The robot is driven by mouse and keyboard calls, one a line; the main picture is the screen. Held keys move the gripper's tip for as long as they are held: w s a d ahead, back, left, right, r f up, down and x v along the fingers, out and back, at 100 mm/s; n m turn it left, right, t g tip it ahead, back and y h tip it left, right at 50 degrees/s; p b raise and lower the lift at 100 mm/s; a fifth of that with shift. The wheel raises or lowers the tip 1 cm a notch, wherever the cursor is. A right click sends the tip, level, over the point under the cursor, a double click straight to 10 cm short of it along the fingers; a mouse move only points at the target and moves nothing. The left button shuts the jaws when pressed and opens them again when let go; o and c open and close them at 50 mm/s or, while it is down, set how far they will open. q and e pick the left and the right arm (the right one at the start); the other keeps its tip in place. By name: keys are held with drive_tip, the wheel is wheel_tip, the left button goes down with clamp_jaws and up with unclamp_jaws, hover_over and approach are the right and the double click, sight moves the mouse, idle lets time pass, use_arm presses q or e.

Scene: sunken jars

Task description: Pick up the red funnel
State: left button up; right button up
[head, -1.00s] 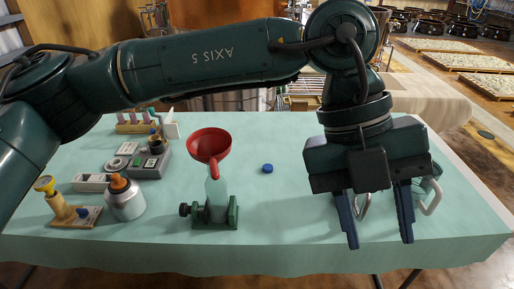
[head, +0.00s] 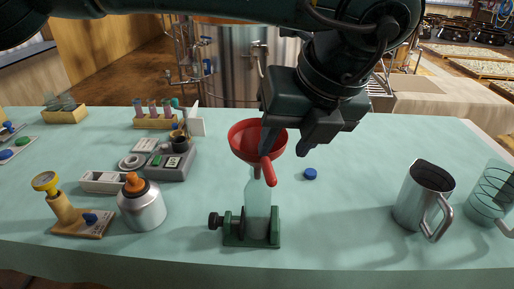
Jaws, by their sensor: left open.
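The bottle stands in a green clamp stand (head: 234,240). My left gripper (head: 287,150) is open at the right side of the funnel. One finger reaches into the bowl and the other is outside the right rim. Whether either finger touches the funnel I cannot tell. My right gripper is not in view.
A blue cap (head: 310,174) lies right of the funnel. A metal pitcher (head: 421,195) and a clear jug (head: 488,193) stand at the right. A grey bottle with an orange top (head: 142,207), a gauge stand (head: 60,210) and a device (head: 170,163) stand left. The front middle-right is clear.

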sight(270, 168)
use_arm(q)
drive_tip(key=x, duration=0.8)
drive_tip(key=shift+a+f+p, duration=0.1)
drive_tip(key=shift+a+p, duration=0.05)
drive_tip(key=shift+p, duration=0.25)
clamp_jaws()
